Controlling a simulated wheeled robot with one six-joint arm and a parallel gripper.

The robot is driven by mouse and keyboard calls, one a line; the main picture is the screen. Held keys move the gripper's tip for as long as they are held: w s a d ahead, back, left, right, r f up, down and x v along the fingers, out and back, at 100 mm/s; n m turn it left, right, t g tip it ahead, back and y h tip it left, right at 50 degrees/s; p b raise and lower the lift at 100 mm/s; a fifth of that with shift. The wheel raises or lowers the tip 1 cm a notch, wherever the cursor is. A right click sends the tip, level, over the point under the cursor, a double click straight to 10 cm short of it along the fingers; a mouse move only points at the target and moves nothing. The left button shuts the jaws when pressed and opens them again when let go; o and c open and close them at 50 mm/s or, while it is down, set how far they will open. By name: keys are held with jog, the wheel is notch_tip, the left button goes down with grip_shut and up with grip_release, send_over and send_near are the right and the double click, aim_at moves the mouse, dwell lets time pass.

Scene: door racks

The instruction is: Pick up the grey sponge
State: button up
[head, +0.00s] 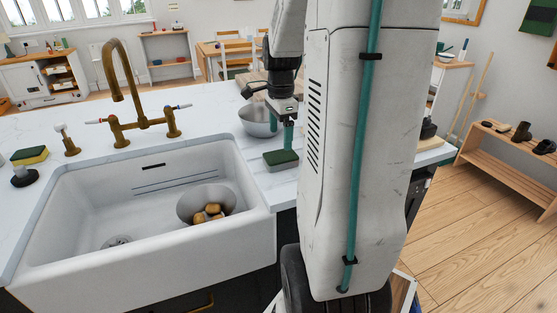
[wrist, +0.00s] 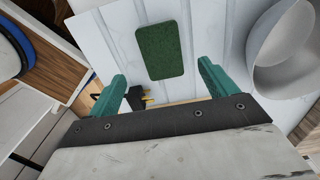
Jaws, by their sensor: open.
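A sponge (head: 281,157) with a dark green top and a paler, greyish side lies flat on the white counter, right of the sink. In the wrist view its green top (wrist: 161,50) shows whole, beyond and roughly between my fingertips. My gripper (head: 281,131) has teal fingers and points down above the counter, close to the sponge. In the wrist view the gripper (wrist: 162,76) is open, with nothing between its fingers. My arm hides the counter to the right in the head view.
A metal bowl (head: 259,121) stands just behind the sponge; it also shows at the right of the wrist view (wrist: 284,45). The white sink (head: 100,200) holds a bowl (head: 190,204) with brown items. A yellow-green sponge (head: 29,156) sits at far left. A brass faucet (head: 122,75) rises behind the sink.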

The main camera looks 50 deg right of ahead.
aim_at(280, 155)
jog(key=f, duration=0.7)
jog(key=shift+d, duration=0.2)
jog(key=c, duration=1.2)
jog(key=shift+o, duration=0.2)
jog(key=shift+r, duration=0.1)
jog(key=shift+w+r, duration=0.1)
jog(key=shift+r, duration=0.3)
jog(key=r, duration=0.3)
jog(key=shift+s+a, duration=0.15)
jog(key=shift+s, duration=0.15)
jog(key=s+a+r, duration=0.1)
jog(key=s+a, duration=0.7)
jog(key=s, duration=0.5)
jog(key=shift+s, duration=0.1)
jog(key=o, duration=0.4)
jog(key=shift+c, duration=0.2)
jog(key=shift+a, duration=0.1)
jog(key=shift+c, duration=1.1)
